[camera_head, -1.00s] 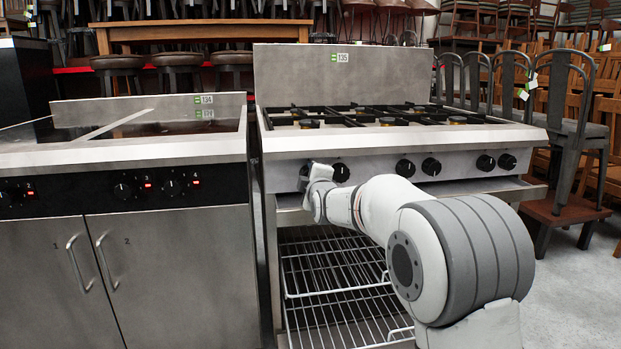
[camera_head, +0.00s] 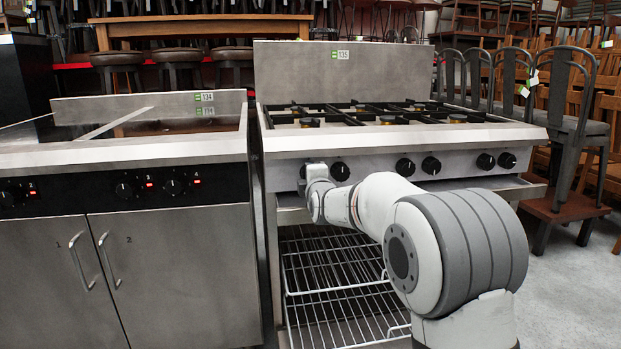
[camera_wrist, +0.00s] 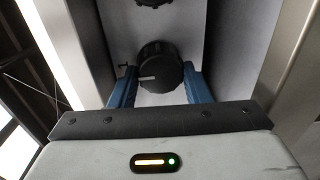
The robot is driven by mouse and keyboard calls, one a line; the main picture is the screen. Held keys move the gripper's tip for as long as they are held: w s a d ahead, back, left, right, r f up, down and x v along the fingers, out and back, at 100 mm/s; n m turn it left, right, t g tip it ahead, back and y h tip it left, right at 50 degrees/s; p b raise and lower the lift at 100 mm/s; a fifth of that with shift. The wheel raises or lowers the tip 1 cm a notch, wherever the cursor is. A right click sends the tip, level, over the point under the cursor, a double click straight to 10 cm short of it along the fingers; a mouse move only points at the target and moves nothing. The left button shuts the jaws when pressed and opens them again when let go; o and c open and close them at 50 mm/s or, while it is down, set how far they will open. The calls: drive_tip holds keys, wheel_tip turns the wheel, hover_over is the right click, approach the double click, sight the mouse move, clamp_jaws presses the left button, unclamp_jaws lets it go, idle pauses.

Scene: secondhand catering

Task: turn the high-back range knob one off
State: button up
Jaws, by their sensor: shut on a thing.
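The high-back range (camera_head: 345,75) stands right of centre in the head view, with black knobs along its steel front panel. Its leftmost knob, knob one, is mostly hidden behind my gripper (camera_head: 308,175) there. In the wrist view knob one (camera_wrist: 160,68) is a round, ribbed black knob with a white line pointing to the left of the picture. The blue fingers of my gripper (camera_wrist: 157,84) are shut on it, one on each side.
A second range knob (camera_head: 340,172) is close to the right of my gripper. Burner grates (camera_head: 385,117) lie above, and a wire rack (camera_head: 340,290) is below. A steel unit (camera_head: 170,270) with doors stands to the left. Metal chairs (camera_head: 570,95) are at the right.

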drive_tip(key=o, duration=1)
drive_tip(key=p+v, duration=0.2)
drive_tip(key=v, duration=0.5)
drive_tip(key=shift+s, duration=0.4)
drive_tip(key=shift+d+r, duration=0.1)
